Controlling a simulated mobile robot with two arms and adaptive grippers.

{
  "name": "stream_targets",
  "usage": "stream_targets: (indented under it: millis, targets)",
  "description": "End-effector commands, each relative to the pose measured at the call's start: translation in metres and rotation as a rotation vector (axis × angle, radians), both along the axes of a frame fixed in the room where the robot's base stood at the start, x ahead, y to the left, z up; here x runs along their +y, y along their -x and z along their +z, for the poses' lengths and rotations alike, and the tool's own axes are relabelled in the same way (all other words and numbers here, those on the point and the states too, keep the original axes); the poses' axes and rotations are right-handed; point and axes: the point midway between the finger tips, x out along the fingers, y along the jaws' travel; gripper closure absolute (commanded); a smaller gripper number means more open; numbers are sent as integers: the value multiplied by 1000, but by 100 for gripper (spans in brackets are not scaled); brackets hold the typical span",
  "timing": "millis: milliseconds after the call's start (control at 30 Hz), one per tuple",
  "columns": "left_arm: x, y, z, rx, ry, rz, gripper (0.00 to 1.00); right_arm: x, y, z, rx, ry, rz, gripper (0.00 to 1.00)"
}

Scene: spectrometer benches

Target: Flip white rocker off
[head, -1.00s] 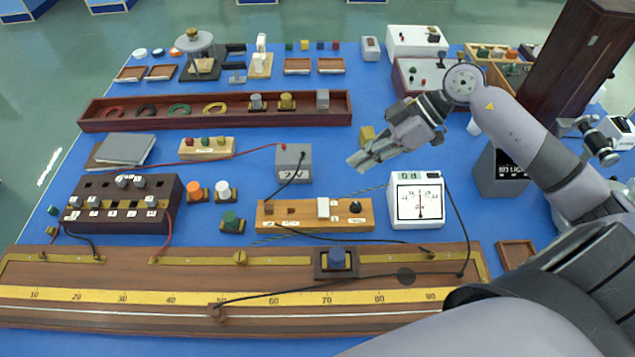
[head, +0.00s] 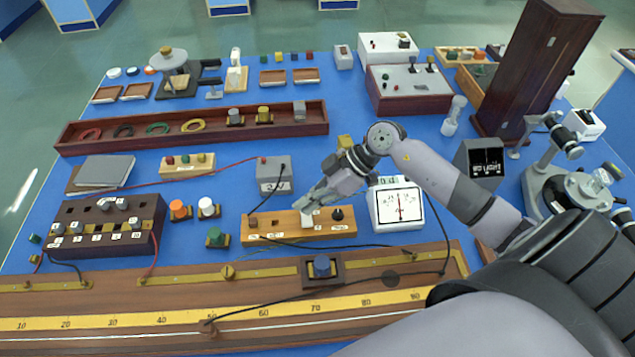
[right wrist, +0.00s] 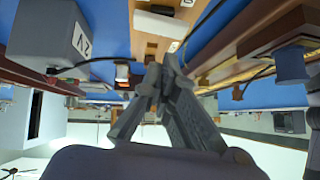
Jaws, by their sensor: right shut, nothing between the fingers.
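The white rocker (head: 307,219) sits on a light wooden switch board (head: 270,223) in the middle of the bench, beside a black knob (head: 337,214). My right gripper (head: 304,208) is shut and empty, with its fingertips at the rocker, partly covering it. I cannot tell whether they touch it, nor which way the rocker is tilted. My left gripper is not in view.
A grey 2V box (head: 270,175) stands behind the board, and a white meter (head: 398,207) stands to its right. A long wooden metre bridge (head: 180,304) lies in front. Black cables run across the bench near the board.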

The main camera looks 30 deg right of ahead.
Motion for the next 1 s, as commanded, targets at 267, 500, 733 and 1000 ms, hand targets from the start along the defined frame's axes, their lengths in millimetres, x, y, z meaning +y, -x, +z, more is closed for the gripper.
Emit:
stream_targets:
  millis: [267,500,733,1000]
  targets:
    - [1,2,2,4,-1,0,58,1,3,-20,0,-1,0,100]
    - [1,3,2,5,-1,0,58,1,3,-20,-2,0,1,100]
    - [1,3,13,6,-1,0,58,3,7,-22,-46,24,1,100]
    - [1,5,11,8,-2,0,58,2,5,-26,-64,30,0,100]
